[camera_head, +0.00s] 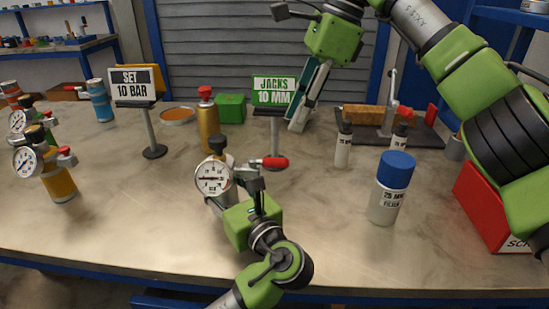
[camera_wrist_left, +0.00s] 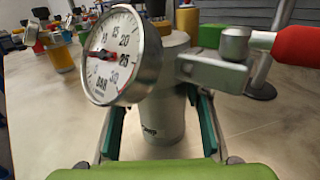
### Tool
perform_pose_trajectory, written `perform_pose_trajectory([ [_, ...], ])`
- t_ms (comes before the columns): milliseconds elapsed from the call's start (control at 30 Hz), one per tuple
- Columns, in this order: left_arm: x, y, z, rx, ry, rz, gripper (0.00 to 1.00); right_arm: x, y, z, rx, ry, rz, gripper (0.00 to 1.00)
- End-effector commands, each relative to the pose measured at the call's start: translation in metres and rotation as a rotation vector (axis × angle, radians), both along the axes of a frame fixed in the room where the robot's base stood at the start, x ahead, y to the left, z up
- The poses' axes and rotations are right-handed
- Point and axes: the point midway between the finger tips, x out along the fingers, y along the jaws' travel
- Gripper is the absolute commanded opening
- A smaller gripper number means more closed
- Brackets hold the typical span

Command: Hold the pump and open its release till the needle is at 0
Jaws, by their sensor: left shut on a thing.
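The pump is a grey cylinder with a round white gauge (camera_head: 213,178) at the front of the table. A red-tipped lever (camera_head: 275,162) sticks out to its right, and a dark knob (camera_head: 218,143) tops it. In the left wrist view the pump body (camera_wrist_left: 160,125) stands between the fingers, with the gauge (camera_wrist_left: 122,55) and red grip (camera_wrist_left: 295,52) above. The red needle lies across the dial's left side; I cannot read its exact value. My left gripper (camera_head: 232,202) is shut on the pump. My right gripper (camera_head: 302,118) hangs fingers-down behind it, near the green sign, apart from the pump.
The "SET 10 BAR" sign (camera_head: 136,82) and "JACKS 10 MM" sign (camera_head: 273,90) stand behind. A gold bottle (camera_head: 208,125) is close behind the pump. A blue-capped jar (camera_head: 390,190) and red box (camera_head: 485,210) are right. Other gauged pumps (camera_head: 58,180) stand left.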

Motion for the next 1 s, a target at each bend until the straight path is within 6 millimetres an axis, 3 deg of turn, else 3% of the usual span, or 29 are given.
perform_pose_trajectory([
  [367, 0.000, 0.000, -0.001, 0.000, 0.001, 0.000, 0.08, 0.001, 0.000, -0.007, 0.035, 0.007, 0.011, 0.31],
  [633, 0.000, 0.000, -0.001, -0.001, 0.001, 0.000, 0.08, 0.003, -0.005, -0.042, 0.333, 0.017, 0.067, 0.31],
  [1000, 0.000, 0.000, -0.001, 0.000, 0.001, -0.001, 0.08, -0.009, -0.061, -0.059, 0.739, -0.103, 0.010, 0.31],
])
